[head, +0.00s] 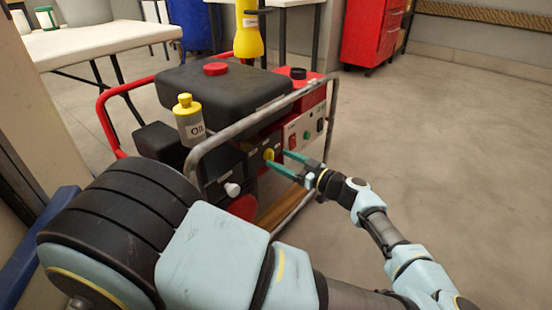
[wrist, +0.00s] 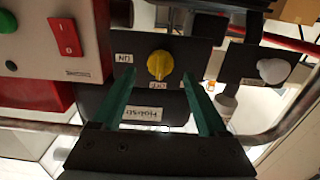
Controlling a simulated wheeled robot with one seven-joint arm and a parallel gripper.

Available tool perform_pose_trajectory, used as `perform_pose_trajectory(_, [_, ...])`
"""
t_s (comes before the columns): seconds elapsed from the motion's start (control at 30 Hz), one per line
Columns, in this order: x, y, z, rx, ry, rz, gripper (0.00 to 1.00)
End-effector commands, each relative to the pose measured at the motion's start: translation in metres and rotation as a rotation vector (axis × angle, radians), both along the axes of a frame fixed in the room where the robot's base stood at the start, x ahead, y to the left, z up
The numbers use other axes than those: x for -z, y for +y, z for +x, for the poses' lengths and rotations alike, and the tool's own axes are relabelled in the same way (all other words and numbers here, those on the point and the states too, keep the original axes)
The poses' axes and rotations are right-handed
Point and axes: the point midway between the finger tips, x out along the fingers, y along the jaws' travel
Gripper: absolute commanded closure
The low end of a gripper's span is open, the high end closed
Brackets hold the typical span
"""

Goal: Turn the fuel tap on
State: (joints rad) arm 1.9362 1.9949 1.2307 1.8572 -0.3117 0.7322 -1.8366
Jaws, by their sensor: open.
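A yellow knob (head: 268,154) sits on the black panel of the red and black generator. In the wrist view the yellow knob (wrist: 160,66) has small labels around it, upside down and hard to read; I cannot be sure it is the fuel tap. My gripper (head: 276,158) points at it with its teal fingers apart. In the wrist view the open gripper (wrist: 160,88) has one finger on each side of the knob. I cannot tell whether either finger touches it.
A white knob (wrist: 273,70) sits beside it on the panel. A red switch (wrist: 66,37) and green button are on the other side. The grey tube frame (head: 240,125) crosses near the panel. An oil bottle (head: 190,120) stands by the tank. Floor on the right is clear.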

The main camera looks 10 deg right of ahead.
Motion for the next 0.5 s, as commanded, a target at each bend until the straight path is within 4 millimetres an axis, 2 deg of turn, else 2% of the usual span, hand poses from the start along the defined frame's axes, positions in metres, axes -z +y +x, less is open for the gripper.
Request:
perform_pose_trajectory(0.2, [0.0, 0.015, 0.016, -0.001, 0.001, 0.001, 0.24])
perform_pose_trajectory(0.5, [0.0, 0.017, 0.018, 0.0, 0.001, 0.001, 0.24])
